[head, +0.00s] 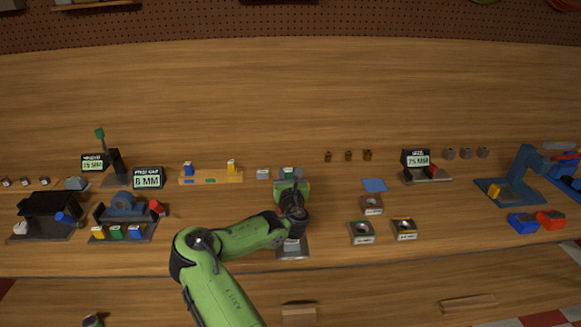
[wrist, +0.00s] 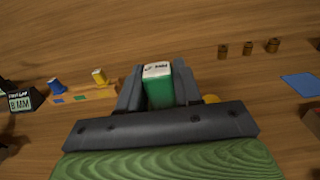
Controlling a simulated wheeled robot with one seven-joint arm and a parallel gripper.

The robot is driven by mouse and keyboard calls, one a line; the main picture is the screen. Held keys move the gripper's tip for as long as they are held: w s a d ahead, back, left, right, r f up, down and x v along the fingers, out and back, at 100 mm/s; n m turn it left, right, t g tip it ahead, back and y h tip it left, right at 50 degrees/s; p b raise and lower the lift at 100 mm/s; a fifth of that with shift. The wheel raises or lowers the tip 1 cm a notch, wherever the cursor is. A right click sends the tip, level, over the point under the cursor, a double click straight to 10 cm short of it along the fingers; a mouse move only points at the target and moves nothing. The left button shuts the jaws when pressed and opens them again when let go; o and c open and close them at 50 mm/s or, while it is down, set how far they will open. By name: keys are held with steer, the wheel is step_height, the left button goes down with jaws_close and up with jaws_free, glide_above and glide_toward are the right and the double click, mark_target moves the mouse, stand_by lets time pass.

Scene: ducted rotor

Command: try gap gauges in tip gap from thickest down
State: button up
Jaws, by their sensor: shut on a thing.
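My gripper (wrist: 158,88) is shut on a green gauge (wrist: 159,95) with a white, marked top. The gauge stands upright between the two dark fingers. In the head view my gripper (head: 289,184) is at mid-bench, and the green gauge (head: 288,174) shows at its far end. A blue gauge (head: 188,168) and a yellow gauge (head: 231,166) stand on a wooden rack (head: 205,177) to the left; the rack also shows in the wrist view (wrist: 112,87). I cannot make out the ducted rotor or its tip gap; my arm covers part of a grey plate (head: 293,254).
An 8 MM display (head: 148,178) stands left of the rack. Square blocks with round openings (head: 362,232) (head: 405,228) and a blue pad (head: 374,185) lie to the right. Several small brown pieces (head: 348,156) stand behind.

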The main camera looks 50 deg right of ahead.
steer(key=shift+w+a+f, duration=0.1)
steer(key=shift+w, duration=0.2)
steer(key=shift+s, duration=0.15)
step_height(320, 180, down, 6)
steer(key=b, duration=0.4)
steer(key=shift+f+b, duration=0.2)
steer(key=shift+b, duration=0.2)
steer(key=shift+p, duration=0.35)
stand_by(0.4)
steer(key=shift+f+b, duration=1)
steer(key=shift+f, duration=0.35)
stand_by(0.8)
steer(key=shift+f, duration=0.4)
stand_by(0.6)
steer(key=shift+r, duration=0.1)
